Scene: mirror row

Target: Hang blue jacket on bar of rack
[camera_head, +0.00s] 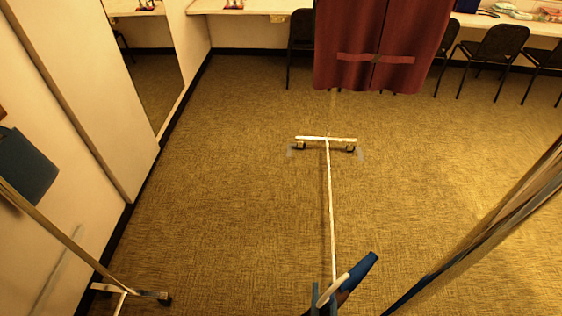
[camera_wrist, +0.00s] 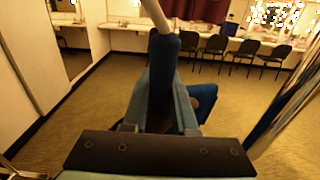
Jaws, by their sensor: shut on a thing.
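The blue jacket (camera_wrist: 164,72) is between the light-blue fingers of my gripper (camera_wrist: 158,112) in the wrist view, and the gripper is shut on it. Part of the jacket shows right of the fingers. In the head view, the jacket (camera_head: 360,271) shows small at the bottom beside my gripper (camera_head: 324,300). A pale rod (camera_wrist: 155,14) meets the jacket's top in the wrist view; I cannot tell if it is the rack's bar. The white rack (camera_head: 329,190) has its wheeled base on the floor ahead. Its upper bar is not clearly seen.
A dark red garment (camera_head: 368,45) hangs at the top centre. A dark blue item (camera_head: 26,168) and a metal pole (camera_head: 60,235) are at the left. A shiny pole (camera_head: 490,220) crosses at the right. Black chairs (camera_head: 497,45) line the back counter.

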